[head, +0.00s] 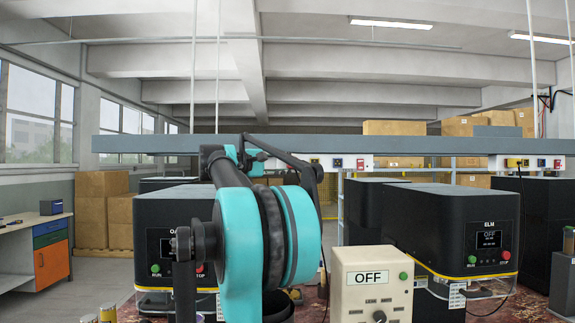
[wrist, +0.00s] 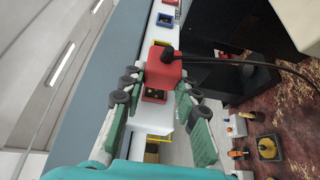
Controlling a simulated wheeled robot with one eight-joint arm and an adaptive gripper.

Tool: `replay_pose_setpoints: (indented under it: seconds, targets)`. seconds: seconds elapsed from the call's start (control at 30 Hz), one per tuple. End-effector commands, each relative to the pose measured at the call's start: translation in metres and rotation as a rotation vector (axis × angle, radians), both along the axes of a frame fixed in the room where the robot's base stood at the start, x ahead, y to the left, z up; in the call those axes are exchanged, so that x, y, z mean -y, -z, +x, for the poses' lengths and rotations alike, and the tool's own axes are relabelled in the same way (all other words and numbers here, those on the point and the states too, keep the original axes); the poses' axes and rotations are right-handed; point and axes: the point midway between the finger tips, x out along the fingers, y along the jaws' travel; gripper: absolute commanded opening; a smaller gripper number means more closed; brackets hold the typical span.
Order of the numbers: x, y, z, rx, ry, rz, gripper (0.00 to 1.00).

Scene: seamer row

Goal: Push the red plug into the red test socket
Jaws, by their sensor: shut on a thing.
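The red plug (wrist: 162,68) is a box-shaped block with a black cable leading off to the right in the wrist view. My gripper (wrist: 160,82) is shut on it, with one dark-padded finger on each side. A red-framed socket (wrist: 154,95) with a dark face shows just below the plug, on the white panel strip. The plug partly overlaps it in the picture, and I cannot tell whether they touch. In the head view my teal arm reaches up to the overhead rail and hides the plug.
The grey rail (head: 420,145) runs across above black machines (head: 455,228). A beige OFF box (head: 370,285) stands in front of the machines.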

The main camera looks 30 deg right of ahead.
Motion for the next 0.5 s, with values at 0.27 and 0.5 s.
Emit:
replay_pose_setpoints:
  seconds: [0.27,0.5]
  targets:
    - [0.007,0.0,0.012,0.0,0.0,0.0,0.05]
    - [0.008,0.0,0.013,0.0,0.0,0.0,0.05]
